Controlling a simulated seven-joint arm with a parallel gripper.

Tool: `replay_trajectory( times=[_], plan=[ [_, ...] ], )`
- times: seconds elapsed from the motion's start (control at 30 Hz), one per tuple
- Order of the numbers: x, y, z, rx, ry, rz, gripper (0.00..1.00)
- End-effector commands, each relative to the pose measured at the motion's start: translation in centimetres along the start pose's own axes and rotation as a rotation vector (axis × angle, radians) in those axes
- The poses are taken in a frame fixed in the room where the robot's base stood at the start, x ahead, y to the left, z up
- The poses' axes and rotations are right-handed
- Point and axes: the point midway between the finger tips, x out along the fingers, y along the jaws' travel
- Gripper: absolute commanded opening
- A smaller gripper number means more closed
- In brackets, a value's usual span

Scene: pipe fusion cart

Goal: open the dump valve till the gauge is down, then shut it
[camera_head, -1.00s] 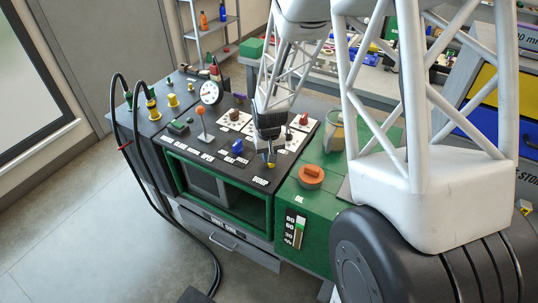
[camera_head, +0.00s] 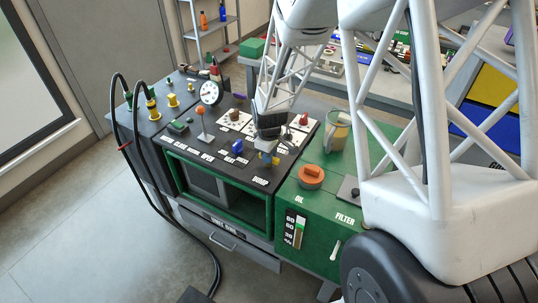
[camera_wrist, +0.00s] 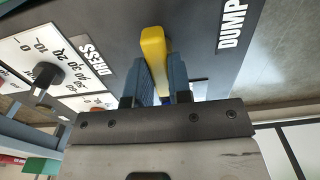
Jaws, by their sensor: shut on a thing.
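The dump valve's yellow lever (camera_wrist: 153,42) stands between my gripper's two blue-grey finger pads in the wrist view, beside the DUMP label (camera_wrist: 231,24). My gripper (camera_wrist: 156,82) is shut on this lever. In the head view my gripper (camera_head: 268,152) is low over the front right of the dark panel, just behind the DUMP label (camera_head: 260,182). It hides most of the valve; only bits of yellow and blue show under it. The round white gauge (camera_head: 210,92) stands upright at the panel's back left. Its dial faces the camera, but its reading is too small to tell.
An orange-knobbed lever (camera_head: 201,112) and a blue switch (camera_head: 237,146) stand left of my gripper. White dial plates lie close behind it. An orange oil cap (camera_head: 311,174) and a clear-sided cup (camera_head: 337,132) stand on the green top to the right. Black hoses loop at far left.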

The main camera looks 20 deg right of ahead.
Motion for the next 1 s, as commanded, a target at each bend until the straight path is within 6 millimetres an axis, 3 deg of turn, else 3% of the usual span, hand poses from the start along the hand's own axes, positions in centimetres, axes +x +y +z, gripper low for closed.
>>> replay_trajectory(
  times=[0.5,0.53,0.67,1.0],
  plan=[
    [-0.12,0.04,-0.06,-0.028,0.002,0.002,0.0],
    [-0.13,0.04,-0.06,-0.028,0.002,0.002,0.22],
    [-0.09,0.03,-0.05,-0.027,0.001,0.001,0.42],
    [-0.13,0.01,-0.02,-0.027,0.001,0.001,0.45]
  ],
)
